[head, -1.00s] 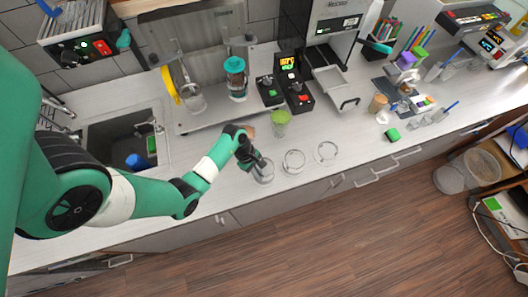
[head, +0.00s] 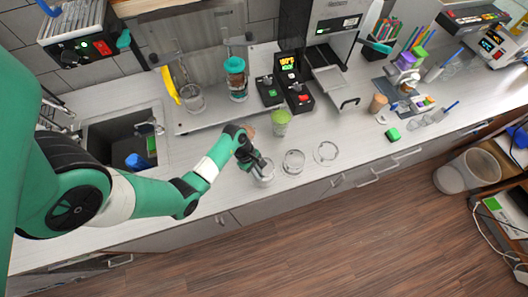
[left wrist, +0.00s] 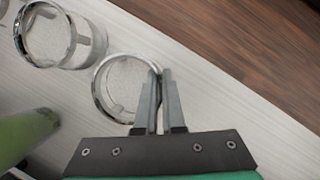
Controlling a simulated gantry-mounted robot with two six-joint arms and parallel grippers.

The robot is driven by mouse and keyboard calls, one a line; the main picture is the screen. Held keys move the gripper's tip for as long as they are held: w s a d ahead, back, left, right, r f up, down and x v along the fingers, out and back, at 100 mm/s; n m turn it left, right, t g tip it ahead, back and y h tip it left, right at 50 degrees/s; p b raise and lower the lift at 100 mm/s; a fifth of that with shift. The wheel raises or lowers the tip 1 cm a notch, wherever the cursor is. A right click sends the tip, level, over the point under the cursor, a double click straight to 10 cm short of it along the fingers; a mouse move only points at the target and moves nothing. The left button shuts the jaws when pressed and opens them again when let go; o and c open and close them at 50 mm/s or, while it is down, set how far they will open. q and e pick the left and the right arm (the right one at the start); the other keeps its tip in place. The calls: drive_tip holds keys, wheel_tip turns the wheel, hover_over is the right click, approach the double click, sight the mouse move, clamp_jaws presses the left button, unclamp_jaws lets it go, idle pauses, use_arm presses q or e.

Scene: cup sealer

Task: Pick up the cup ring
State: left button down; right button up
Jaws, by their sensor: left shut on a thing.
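My left gripper (head: 259,166) is over the counter near its front edge. It is shut on the rim of a clear cup ring (head: 264,180) with a shiny metal-like edge. In the left wrist view the two fingers (left wrist: 161,76) are close together on the right side of this ring (left wrist: 97,88). I cannot tell whether the ring is clear of the counter. A second ring (head: 293,162) sits to its right and also shows in the left wrist view (left wrist: 45,62). A third ring (head: 326,153) lies farther right. My right gripper is not in view.
A green cup (head: 281,120) stands behind the rings, and a green shape (left wrist: 25,135) shows at the left in the wrist view. A black control box (head: 299,99) is farther back. A sink (head: 110,135) is at the left.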

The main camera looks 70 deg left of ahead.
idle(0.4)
use_arm(q)
drive_tip(key=shift+r, duration=0.45)
drive_tip(key=r, duration=0.3)
drive_tip(key=shift+d+r+p, duration=0.15)
drive_tip(key=shift+d+p, duration=0.15)
drive_tip(key=shift+p, duration=0.1)
drive_tip(key=s+d+r, duration=0.1)
drive_tip(key=d+r, duration=0.7)
drive_tip(key=d, duration=0.5)
drive_tip(key=shift+d+r+p, duration=0.15)
drive_tip(key=shift+r+p, duration=0.25)
drive_tip(key=shift+p, duration=0.05)
